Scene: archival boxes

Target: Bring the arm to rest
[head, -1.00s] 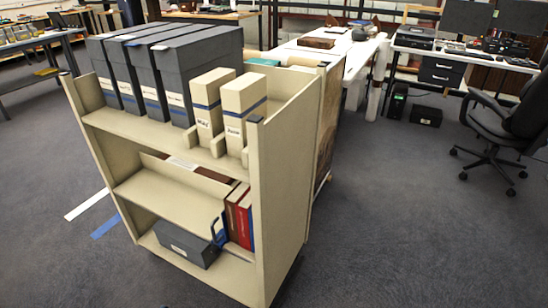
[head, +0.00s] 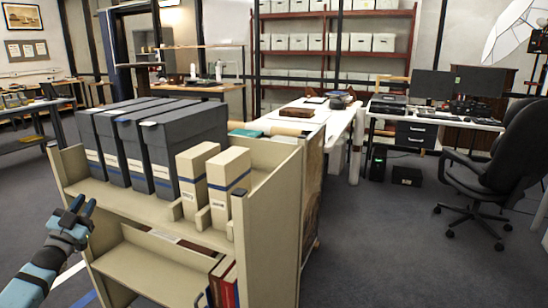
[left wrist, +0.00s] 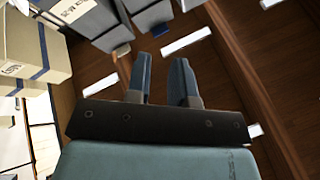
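My left gripper (head: 83,204) is at the left of the head view, in front of the left side of the cream book cart (head: 272,235). Its two blue fingers stand apart with nothing between them. In the left wrist view the same gripper (left wrist: 164,58) shows a clear gap between its fingers. My right gripper is in neither view.
The cart's top shelf holds several dark grey boxes (head: 178,150) and two cream boxes (head: 228,182) with blue bands. A white table (head: 338,122) and a black office chair (head: 505,155) stand beyond.

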